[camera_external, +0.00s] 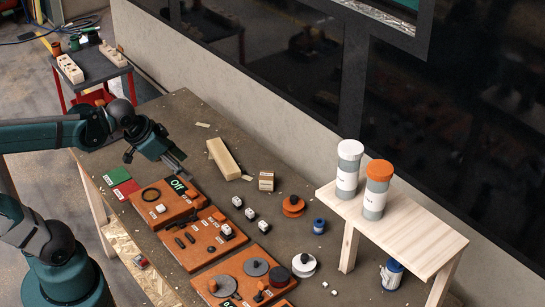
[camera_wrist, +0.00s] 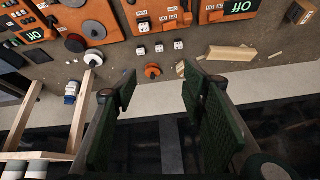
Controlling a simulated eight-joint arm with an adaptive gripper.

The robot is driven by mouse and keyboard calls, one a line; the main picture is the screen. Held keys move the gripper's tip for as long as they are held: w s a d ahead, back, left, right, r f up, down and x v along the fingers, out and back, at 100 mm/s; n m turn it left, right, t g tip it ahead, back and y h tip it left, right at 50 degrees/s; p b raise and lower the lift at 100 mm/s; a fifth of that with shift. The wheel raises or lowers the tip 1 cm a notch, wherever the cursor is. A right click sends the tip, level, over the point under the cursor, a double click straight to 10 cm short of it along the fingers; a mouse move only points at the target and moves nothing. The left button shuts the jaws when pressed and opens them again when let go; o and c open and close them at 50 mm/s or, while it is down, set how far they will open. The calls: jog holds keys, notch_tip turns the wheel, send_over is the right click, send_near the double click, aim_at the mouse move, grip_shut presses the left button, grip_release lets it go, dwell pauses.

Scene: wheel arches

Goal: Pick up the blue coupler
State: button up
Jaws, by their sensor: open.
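A small blue cylinder (camera_external: 319,226), which looks like the blue coupler, stands on the brown bench left of the wooden shelf in the external view. In the wrist view I cannot make it out; the left finger may hide it. A larger blue-and-white can (camera_external: 392,272) stands under the shelf, and it also shows in the wrist view (camera_wrist: 71,92). My gripper (camera_external: 170,160) is open and empty above the far left part of the bench, well away from the blue cylinder. Its two dark green fingers stand apart in the wrist view (camera_wrist: 160,85).
The wooden shelf (camera_external: 410,228) carries two tall containers. An orange spool (camera_external: 293,206) lies near the blue cylinder. Orange panels (camera_external: 205,240) with knobs and discs fill the bench front. A wood block (camera_external: 223,159) lies near my gripper. A wall borders the bench behind.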

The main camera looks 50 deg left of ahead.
jog(key=w+d+m+g, duration=0.2)
jog(key=w+d+m, duration=0.2)
jog(key=w, duration=0.7)
jog(key=m+g, duration=0.4)
jog(key=m, duration=1)
send_over(319, 221)
jog(key=f, duration=2.4)
jog(key=shift+s+a+f, duration=0.25)
jog(key=shift+s, duration=0.05)
jog(key=shift+w+d+f, duration=0.2)
jog(key=shift+d+f, duration=0.05)
jog(key=shift+f, duration=0.35)
jog(key=shift+f, duration=1.3)
jog(key=shift+b, duration=0.3)
jog(key=shift+w+f, duration=0.1)
jog(key=shift+f, duration=2.5)
